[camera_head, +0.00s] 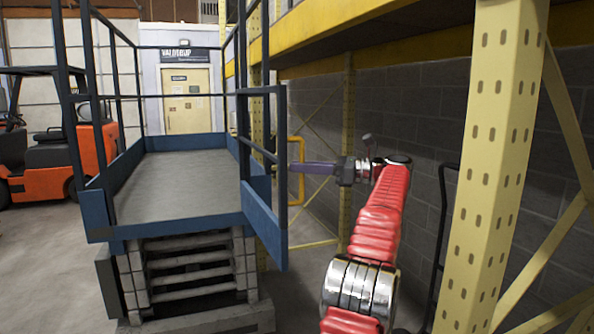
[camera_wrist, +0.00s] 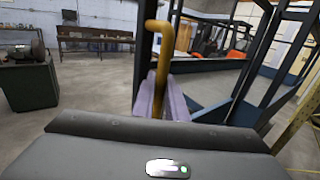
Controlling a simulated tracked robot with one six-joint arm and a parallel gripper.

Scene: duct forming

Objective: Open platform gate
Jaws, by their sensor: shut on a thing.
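The lift platform (camera_head: 180,185) has a grey deck with blue edging and dark blue rails. Its gate (camera_head: 262,215), a blue frame with a solid lower panel, stands swung outward at the platform's right front corner. The front opening of the deck is clear. A yellow handle (camera_head: 300,170) sticks out on the gate's right side. My gripper (camera_head: 300,168), with purple fingers, reaches in from the right and is shut on the handle. The wrist view shows the yellow handle (camera_wrist: 160,45) rising from between the fingers (camera_wrist: 160,98); its lower part is hidden.
A perforated yellow rack post (camera_head: 495,170) stands close on the right, with a thinner yellow post (camera_head: 348,120) behind my arm. An orange forklift (camera_head: 60,150) is at the left. Open floor shows in the wrist view (camera_wrist: 95,90), before a dark cabinet (camera_wrist: 28,85).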

